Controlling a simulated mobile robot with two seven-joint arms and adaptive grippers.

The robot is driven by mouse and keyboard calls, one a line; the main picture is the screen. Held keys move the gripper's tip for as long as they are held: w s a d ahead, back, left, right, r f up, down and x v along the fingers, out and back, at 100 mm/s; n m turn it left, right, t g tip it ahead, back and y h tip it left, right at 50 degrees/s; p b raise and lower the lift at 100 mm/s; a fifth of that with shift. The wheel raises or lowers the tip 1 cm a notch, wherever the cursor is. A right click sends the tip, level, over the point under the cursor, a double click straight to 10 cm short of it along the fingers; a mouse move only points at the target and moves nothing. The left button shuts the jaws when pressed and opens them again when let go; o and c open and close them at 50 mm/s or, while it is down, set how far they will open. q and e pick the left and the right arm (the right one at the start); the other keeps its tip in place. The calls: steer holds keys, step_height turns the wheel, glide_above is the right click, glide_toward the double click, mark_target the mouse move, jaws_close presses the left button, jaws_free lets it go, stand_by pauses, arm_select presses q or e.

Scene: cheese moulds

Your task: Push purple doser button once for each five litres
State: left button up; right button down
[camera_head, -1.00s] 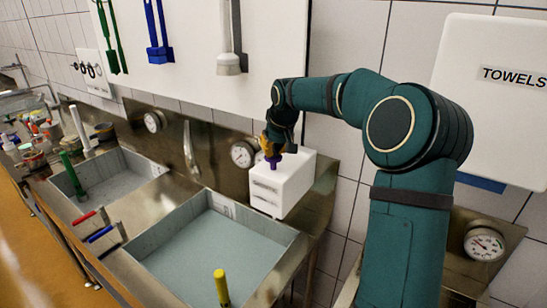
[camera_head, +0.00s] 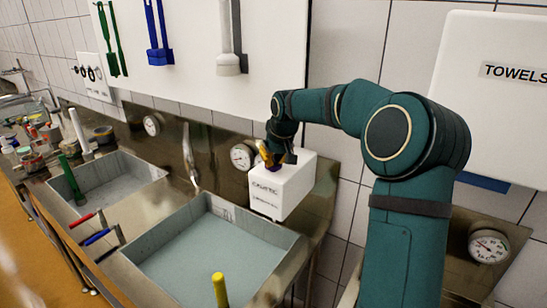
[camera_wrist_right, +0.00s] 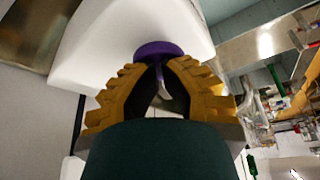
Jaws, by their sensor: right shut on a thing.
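The doser (camera_head: 284,190) is a white box on the steel wall behind the near sink, with small dark lettering on its front. Its purple button (camera_wrist_right: 158,49) shows in the right wrist view as a round purple cap against the white housing. In the head view the button is mostly hidden by my right gripper (camera_head: 272,158), which points down at the top of the box. In the wrist view the yellow ridged fingers (camera_wrist_right: 160,66) close in on the purple cap, their tips at its edge. My left gripper is not in view.
The near sink (camera_head: 213,255) holds pale liquid and a yellow-handled tool (camera_head: 220,290) stands in it. A second sink (camera_head: 110,183) lies further left. A round gauge (camera_head: 242,157) sits beside the doser. Red and blue handles (camera_head: 97,237) lie on the left rim.

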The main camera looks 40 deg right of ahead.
steer(key=shift+f, duration=0.1)
steer(key=shift+r+p, duration=2.85)
steer(key=shift+r, duration=0.7)
steer(key=shift+r, duration=0.1)
step_height(320, 180, up, 5)
steer(key=p, duration=0.3)
steer(key=shift+f+b, duration=2)
steer(key=shift+f, duration=1.5)
steer(key=shift+f, duration=0.2)
